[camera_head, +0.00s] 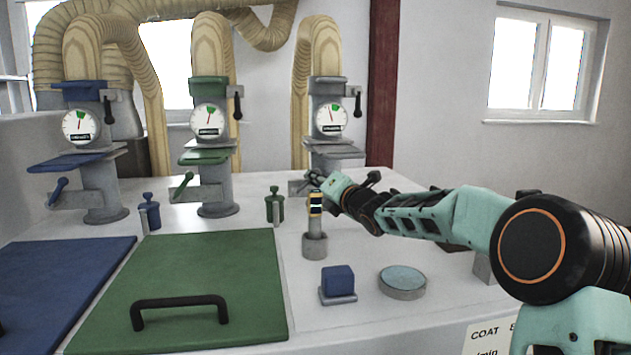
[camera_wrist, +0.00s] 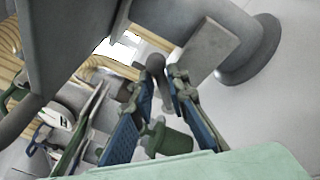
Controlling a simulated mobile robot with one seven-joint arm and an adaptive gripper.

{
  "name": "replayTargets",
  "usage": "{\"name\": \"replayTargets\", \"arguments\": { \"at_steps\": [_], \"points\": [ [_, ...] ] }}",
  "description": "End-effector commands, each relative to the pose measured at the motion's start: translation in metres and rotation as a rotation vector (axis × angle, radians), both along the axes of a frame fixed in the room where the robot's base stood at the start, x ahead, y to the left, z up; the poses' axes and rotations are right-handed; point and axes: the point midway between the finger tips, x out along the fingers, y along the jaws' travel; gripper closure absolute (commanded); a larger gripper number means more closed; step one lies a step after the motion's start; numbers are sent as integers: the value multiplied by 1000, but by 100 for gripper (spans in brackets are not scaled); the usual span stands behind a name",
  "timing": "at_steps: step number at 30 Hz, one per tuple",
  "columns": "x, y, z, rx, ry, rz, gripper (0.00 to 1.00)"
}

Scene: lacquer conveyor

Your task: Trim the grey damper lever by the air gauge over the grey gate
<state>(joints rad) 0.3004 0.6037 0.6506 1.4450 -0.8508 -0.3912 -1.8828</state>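The grey gate (camera_head: 335,152) is a flat plate on the right-hand grey column. The round air gauge (camera_head: 331,118) is above it, with a green sector near the top; the needle is too small to read surely. A dark hanging lever (camera_head: 357,103) is right of the gauge, its grip pointing down. My gripper (camera_head: 314,180) is well below the gauge, at the column's lower lever. In the wrist view the blue-padded fingers of my gripper (camera_wrist: 163,105) are apart, with a dark grey grip (camera_wrist: 155,68) between or just beyond their tips; contact is unclear.
Blue (camera_head: 80,127) and green (camera_head: 208,119) gauge stations stand to the left. A green bottle (camera_head: 275,206) is left of my gripper. A yellow-black device on a grey stand (camera_head: 315,246), a blue block (camera_head: 338,280) and a round dish (camera_head: 402,281) are in front. My arm reaches from the right.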

Motion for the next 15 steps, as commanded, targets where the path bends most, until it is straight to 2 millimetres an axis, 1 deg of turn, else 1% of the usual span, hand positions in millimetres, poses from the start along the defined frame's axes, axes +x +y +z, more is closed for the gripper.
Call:
{"name": "replayTargets", "arguments": {
  "at_steps": [11, 15],
  "points": [
    [0, -1, 2, 2, -4, -2, 100],
    [0, 1, 5, -40, -18, 0, 100]
  ]
}}
